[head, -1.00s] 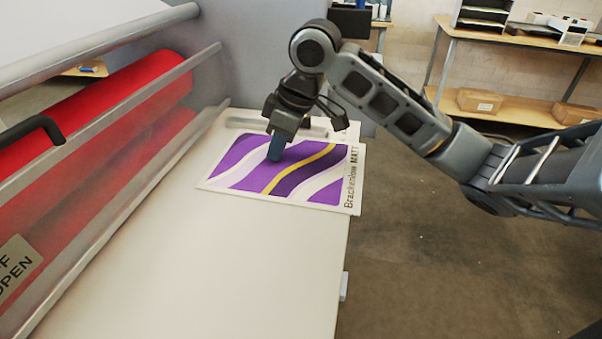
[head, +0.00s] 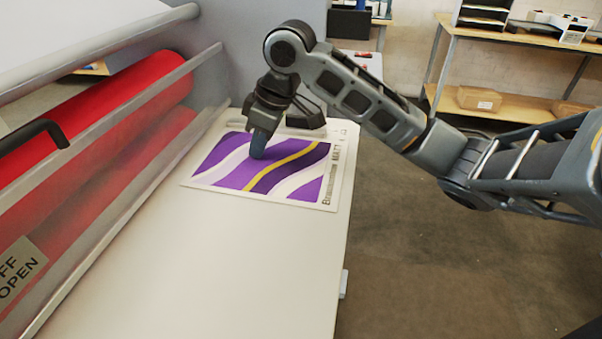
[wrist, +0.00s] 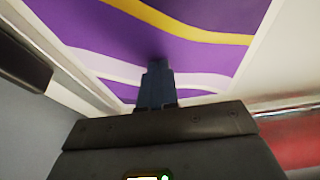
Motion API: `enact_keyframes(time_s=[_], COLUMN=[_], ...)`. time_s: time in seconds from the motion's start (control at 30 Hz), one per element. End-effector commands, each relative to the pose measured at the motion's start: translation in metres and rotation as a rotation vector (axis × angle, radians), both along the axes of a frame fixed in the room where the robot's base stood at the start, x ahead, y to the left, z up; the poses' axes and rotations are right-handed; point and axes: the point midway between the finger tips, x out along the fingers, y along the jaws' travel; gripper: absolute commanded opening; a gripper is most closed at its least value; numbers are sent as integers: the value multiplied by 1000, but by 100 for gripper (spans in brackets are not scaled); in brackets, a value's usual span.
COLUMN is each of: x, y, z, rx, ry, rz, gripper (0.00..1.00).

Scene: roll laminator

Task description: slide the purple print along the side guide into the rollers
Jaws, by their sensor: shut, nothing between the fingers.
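The purple print (head: 235,178), with white and yellow waves and a white margin, lies flat on the pale feed table (head: 190,260). My gripper (head: 258,152) is shut and empty, its blue fingertips pointing down on the print's purple surface, left of its middle. In the wrist view the fingertips (wrist: 156,85) meet the print (wrist: 195,55). The side guide (head: 236,121) is a pale strip at the table's far edge, partly hidden by my gripper. The print's far edge lies close along it; contact is unclear. The red rollers (head: 120,110) are left of the print, with a gap between.
A metal bar (head: 150,95) runs in front of the rollers. A black handle (head: 38,130) and a sign (head: 20,268) are at the left. The near part of the table is clear. Shelving (head: 510,60) stands in the back right.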

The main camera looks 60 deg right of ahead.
Motion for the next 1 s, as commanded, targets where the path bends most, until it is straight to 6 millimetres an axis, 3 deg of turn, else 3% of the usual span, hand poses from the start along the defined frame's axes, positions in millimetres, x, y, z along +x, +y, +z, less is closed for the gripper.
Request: enact_keyframes(time_s=[0.43,1.0], x=[4,39], y=[1,11], z=[0,-2], rx=[1,1], ry=[1,2], rz=[0,-2], gripper=[0,0])
